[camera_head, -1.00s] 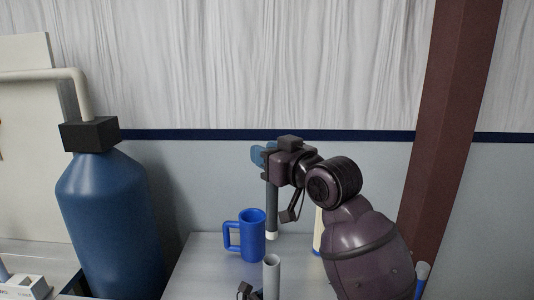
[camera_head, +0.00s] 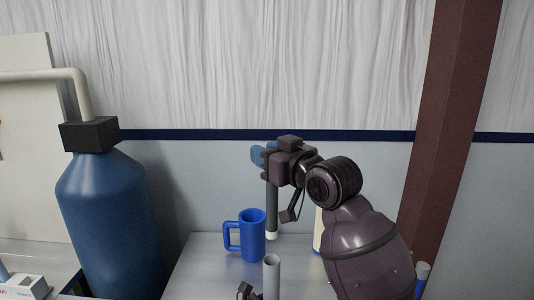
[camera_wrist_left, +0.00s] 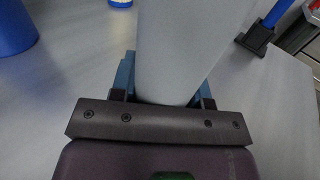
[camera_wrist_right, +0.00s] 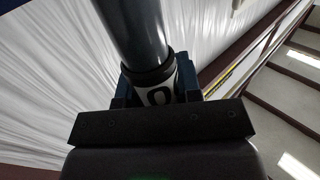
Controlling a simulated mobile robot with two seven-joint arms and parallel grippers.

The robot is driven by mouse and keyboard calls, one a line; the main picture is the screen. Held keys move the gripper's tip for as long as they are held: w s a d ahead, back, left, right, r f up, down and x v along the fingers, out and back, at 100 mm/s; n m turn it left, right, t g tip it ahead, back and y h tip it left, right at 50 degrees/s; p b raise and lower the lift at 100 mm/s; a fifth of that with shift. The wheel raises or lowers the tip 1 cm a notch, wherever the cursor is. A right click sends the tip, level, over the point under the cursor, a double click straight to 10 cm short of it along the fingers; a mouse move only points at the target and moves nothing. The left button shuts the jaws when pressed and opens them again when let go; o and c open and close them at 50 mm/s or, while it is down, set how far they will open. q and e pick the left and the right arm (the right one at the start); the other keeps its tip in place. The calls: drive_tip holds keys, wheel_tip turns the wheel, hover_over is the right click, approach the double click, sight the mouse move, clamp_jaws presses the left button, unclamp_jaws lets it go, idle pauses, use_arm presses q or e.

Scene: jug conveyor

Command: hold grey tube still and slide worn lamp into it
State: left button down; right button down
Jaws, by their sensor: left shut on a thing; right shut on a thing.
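The worn lamp (camera_head: 272,208) is a dark, slim cylinder with a pale lower end, hanging upright in the head view. My right gripper (camera_head: 266,154) is shut on its upper part. The right wrist view shows the lamp's dark body (camera_wrist_right: 134,28) with a black collar and a white marked band between the jaws. The grey tube (camera_head: 271,278) stands upright at the bottom of the head view, its open top below the lamp's lower end, with a gap between in the picture. In the left wrist view my left gripper (camera_wrist_left: 165,88) is shut on the grey tube (camera_wrist_left: 185,45).
A blue mug (camera_head: 252,236) stands on the grey table (camera_head: 200,262), just left of the lamp and tube. A white and blue object (camera_head: 318,232) is partly hidden behind my right arm. A large blue bottle (camera_head: 110,220) stands at the left, and a brown post (camera_head: 452,120) at the right.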

idle(0.4)
hover_over(276, 225)
drive_tip(key=x, duration=0.3)
drive_tip(key=shift+f, duration=7.7)
